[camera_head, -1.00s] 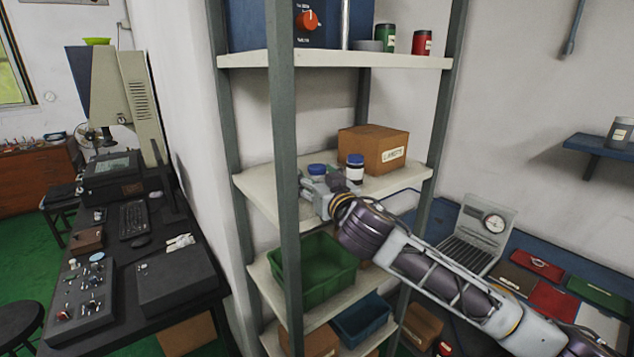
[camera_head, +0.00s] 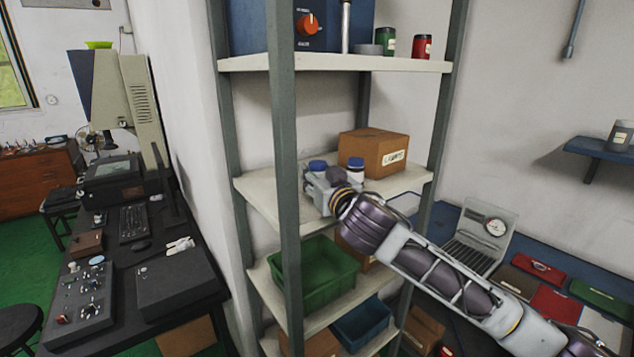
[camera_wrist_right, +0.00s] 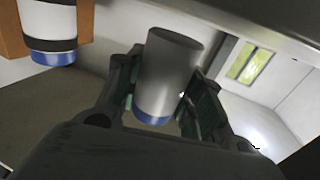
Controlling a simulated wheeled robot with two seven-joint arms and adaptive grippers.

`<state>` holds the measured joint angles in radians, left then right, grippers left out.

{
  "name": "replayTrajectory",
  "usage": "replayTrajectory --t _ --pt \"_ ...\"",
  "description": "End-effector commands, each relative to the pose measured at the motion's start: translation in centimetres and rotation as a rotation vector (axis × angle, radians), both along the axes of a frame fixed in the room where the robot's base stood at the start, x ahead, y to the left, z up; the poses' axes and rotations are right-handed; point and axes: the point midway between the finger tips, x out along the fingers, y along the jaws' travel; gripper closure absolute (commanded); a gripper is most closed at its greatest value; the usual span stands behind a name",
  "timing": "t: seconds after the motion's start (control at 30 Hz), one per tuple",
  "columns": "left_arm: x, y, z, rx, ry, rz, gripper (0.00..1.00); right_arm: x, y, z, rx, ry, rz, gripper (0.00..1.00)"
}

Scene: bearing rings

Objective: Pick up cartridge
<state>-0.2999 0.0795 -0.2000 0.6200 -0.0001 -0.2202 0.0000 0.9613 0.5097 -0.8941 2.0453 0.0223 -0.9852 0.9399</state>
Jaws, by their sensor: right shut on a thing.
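The cartridge appears to be the grey cylinder with a blue end (camera_wrist_right: 170,70) in the right wrist view. My right gripper (camera_wrist_right: 163,92) has its two fingers on either side of it and is shut on it. In the head view, its blue top (camera_head: 317,165) shows at the middle shelf, with the right gripper (camera_head: 320,184) in front of its body. I cannot tell whether its base is clear of the shelf. A second blue-capped container (camera_head: 355,165) stands close to the right, partly hidden by the gripper. My left gripper is not in view.
A brown labelled box (camera_head: 372,152) stands behind the second container. A grey shelf post (camera_head: 284,150) rises just left of my right gripper. The upper shelf (camera_head: 330,62) is overhead; a green bin (camera_head: 315,280) sits below. Bare shelf (camera_head: 262,190) shows left of the gripper.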

Motion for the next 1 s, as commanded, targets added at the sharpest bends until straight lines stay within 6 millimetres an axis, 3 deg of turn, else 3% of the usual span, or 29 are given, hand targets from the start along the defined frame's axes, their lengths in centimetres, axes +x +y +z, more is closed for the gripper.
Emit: replayTrajectory --t 0.5,0.7,1.0 --pt "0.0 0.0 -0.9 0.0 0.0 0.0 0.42 0.0 0.0 7.2 0.002 -0.003 0.001 0.89" --pt "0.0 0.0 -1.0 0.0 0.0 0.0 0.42 0.0 0.0 8.3 0.0 -0.002 0.001 0.89" --pt "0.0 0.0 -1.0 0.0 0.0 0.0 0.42 0.0 0.0 8.4 0.0 -0.002 0.001 0.89"
